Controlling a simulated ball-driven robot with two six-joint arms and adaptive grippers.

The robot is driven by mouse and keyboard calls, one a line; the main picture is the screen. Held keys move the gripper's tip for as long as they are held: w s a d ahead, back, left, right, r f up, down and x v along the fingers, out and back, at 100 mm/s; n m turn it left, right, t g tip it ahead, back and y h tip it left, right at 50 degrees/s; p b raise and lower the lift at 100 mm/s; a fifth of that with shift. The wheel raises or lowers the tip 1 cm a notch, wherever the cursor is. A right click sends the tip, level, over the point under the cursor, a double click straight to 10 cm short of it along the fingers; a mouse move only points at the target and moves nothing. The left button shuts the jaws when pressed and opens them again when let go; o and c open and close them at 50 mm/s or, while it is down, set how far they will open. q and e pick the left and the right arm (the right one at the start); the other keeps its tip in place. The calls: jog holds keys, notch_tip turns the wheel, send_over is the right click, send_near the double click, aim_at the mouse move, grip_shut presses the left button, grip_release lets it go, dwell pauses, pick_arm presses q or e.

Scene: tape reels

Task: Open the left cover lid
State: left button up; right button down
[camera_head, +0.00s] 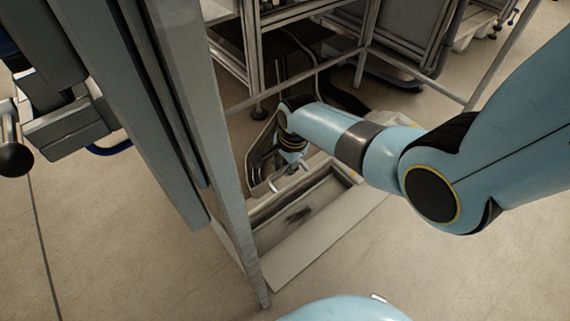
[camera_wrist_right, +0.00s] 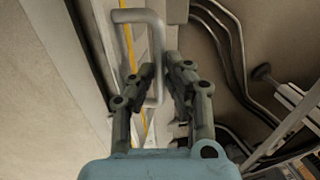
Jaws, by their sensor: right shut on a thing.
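My right gripper (camera_head: 288,180) reaches down to a pale bar handle on the low unit at the middle of the head view. In the right wrist view, the U-shaped handle (camera_wrist_right: 155,45) stands between the two dark fingers of the right gripper (camera_wrist_right: 162,75), which are shut on it. The handle is beside a pale surface with a yellow stripe (camera_wrist_right: 128,50). A pale box (camera_head: 318,228) with a long, dark recess lies below the gripper. I cannot tell how far the cover lid is turned. My left gripper is not in view.
A tall grey post (camera_head: 205,130) stands close to the left of the box. Metal frames and racks (camera_head: 400,45) are behind my right arm. A grey fixture with a black knob (camera_head: 15,158) is at the far left. The floor (camera_head: 430,270) at the lower right is clear.

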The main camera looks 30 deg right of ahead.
jog(key=w, duration=0.3)
jog(key=shift+w+a+f+b, duration=0.15)
jog(key=shift+a+f+b, duration=0.05)
jog(key=shift+a+b, duration=0.1)
jog(key=c, duration=1.4)
grip_release()
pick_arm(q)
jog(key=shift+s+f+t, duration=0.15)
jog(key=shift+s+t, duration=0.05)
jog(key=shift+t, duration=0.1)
pick_arm(e)
jog(key=shift+o, duration=0.2)
jog(key=v, duration=1.2)
